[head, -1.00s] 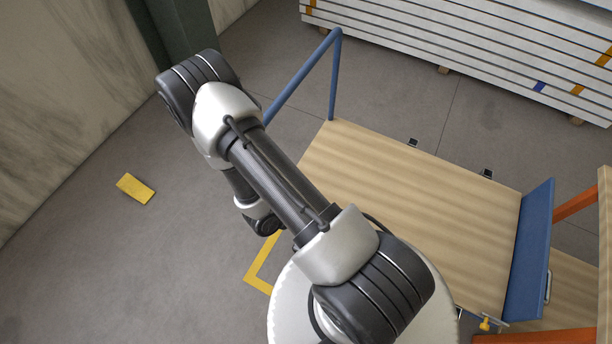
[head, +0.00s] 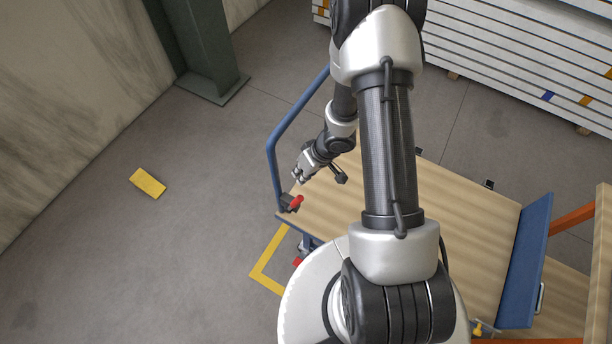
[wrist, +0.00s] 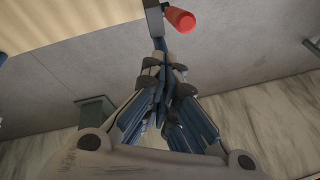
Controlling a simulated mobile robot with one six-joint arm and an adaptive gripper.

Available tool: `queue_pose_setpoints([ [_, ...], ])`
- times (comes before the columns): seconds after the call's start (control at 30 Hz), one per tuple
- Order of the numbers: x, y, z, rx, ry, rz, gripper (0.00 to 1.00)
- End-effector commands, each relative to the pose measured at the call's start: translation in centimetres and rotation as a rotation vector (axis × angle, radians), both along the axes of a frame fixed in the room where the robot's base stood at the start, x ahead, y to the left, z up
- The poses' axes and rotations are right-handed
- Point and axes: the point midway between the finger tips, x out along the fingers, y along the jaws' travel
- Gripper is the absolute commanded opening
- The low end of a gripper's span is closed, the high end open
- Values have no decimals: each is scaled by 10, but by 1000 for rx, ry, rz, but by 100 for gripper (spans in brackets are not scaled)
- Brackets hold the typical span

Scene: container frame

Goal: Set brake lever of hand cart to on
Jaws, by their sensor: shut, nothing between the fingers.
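The hand cart has a wooden deck (head: 460,215) and a blue tubular push handle (head: 271,160) at its left end. The brake lever (head: 297,202) has a red grip and sits on a dark bracket at the deck's left corner by the handle. My gripper (head: 297,178) is just above the red grip in the head view, apart from it, with its fingers together and empty. In the wrist view the red lever grip (wrist: 180,20) shows at the top, beyond the closed fingertips (wrist: 164,62). Whether the fingertips touch the bracket cannot be told there.
A blue end flap (head: 526,260) stands at the deck's right end. Stacked white panels (head: 500,55) lie at the back. A dark green post (head: 205,50) stands by the wall. The floor left of the cart is open, with a yellow floor mark (head: 147,183).

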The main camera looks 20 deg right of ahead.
Motion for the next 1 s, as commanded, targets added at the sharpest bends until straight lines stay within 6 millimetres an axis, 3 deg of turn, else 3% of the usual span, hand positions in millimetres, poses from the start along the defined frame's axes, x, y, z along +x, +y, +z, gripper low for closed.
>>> queue_pose_setpoints([
  [0.03, 2, 4, -18, 0, 1, 3, 0],
  [0.27, 12, 18, -63, -1, 3, 1, 0],
  [0.6, -20, 13, -73, -1, 2, -2, 0],
  [1.0, -23, 13, -72, -2, 3, 0, 0],
])
